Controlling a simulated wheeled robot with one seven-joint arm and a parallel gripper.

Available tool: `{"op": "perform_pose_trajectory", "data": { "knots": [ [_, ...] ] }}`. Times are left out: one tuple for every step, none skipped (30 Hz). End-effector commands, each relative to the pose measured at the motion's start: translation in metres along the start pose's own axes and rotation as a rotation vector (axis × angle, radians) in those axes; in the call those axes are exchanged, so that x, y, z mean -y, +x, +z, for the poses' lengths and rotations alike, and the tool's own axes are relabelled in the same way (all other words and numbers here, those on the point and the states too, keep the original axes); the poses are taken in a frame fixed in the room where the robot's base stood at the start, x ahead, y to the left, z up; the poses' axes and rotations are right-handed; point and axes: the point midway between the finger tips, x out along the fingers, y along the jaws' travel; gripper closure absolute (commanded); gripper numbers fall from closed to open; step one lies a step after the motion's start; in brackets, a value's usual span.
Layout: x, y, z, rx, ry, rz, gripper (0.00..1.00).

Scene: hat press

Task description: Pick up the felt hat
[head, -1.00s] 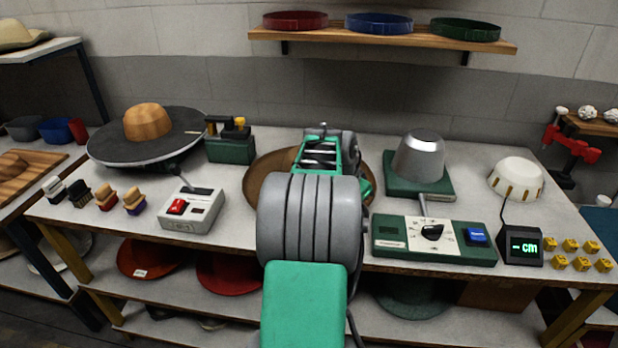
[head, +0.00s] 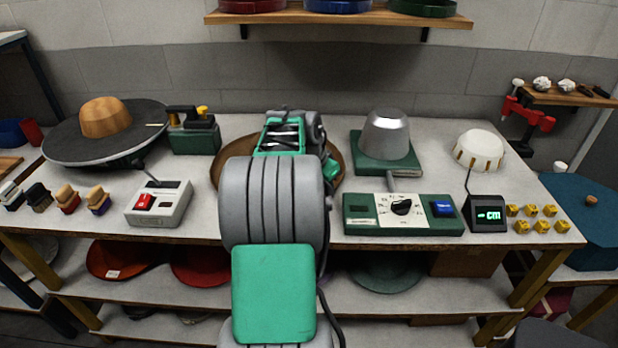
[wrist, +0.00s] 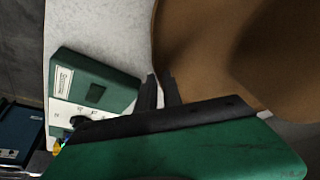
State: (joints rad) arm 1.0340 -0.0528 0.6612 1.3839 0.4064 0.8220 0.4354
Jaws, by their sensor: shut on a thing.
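The brown felt hat (head: 222,172) lies on the table behind my arm in the head view, with mostly its brim showing on either side. In the wrist view the hat (wrist: 215,60) fills the upper right as a broad brown surface. My gripper (wrist: 164,88) is at the brim's edge, its dark fingers shut on the brim. My arm hides the hat's middle and the gripper in the head view. Whether the hat is clear of the table cannot be told.
A metal hat block (head: 386,135) on a green base and a green control box (head: 362,226) stand right of the hat. A round turntable with a wooden block (head: 105,117) and a grey switch box (head: 160,205) stand left. A shelf (head: 340,18) hangs above the back.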

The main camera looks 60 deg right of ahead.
Motion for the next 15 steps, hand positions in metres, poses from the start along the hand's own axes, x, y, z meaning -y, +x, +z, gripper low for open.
{"op": "perform_pose_trajectory", "data": {
  "knots": [
    [0.001,-0.004,-0.002,-0.003,0.001,-0.003,1.00],
    [0.001,-0.007,-0.003,-0.003,0.001,-0.003,1.00],
    [0.001,-0.011,-0.005,-0.005,0.002,-0.004,1.00],
    [0.001,-0.016,-0.007,-0.005,0.003,-0.004,1.00],
    [0.001,-0.021,-0.009,-0.004,0.003,-0.004,1.00],
    [0.001,-0.028,-0.013,-0.005,0.001,-0.005,1.00],
    [-0.006,-0.034,-0.015,-0.005,0.005,-0.004,1.00],
    [-0.012,-0.041,-0.017,-0.006,0.006,-0.004,1.00],
    [-0.021,-0.050,-0.020,-0.006,0.007,-0.004,1.00],
    [-0.028,-0.059,-0.024,-0.008,0.007,-0.004,1.00],
    [-0.036,-0.067,-0.026,-0.008,0.009,-0.004,1.00],
    [-0.045,-0.078,-0.030,-0.008,0.007,-0.005,1.00],
    [-0.053,-0.086,-0.033,-0.007,0.007,-0.004,1.00],
    [-0.064,-0.088,-0.033,-0.006,0.009,-0.002,1.00],
    [-0.078,-0.093,-0.033,-0.006,0.008,-0.002,1.00]
  ]
}}
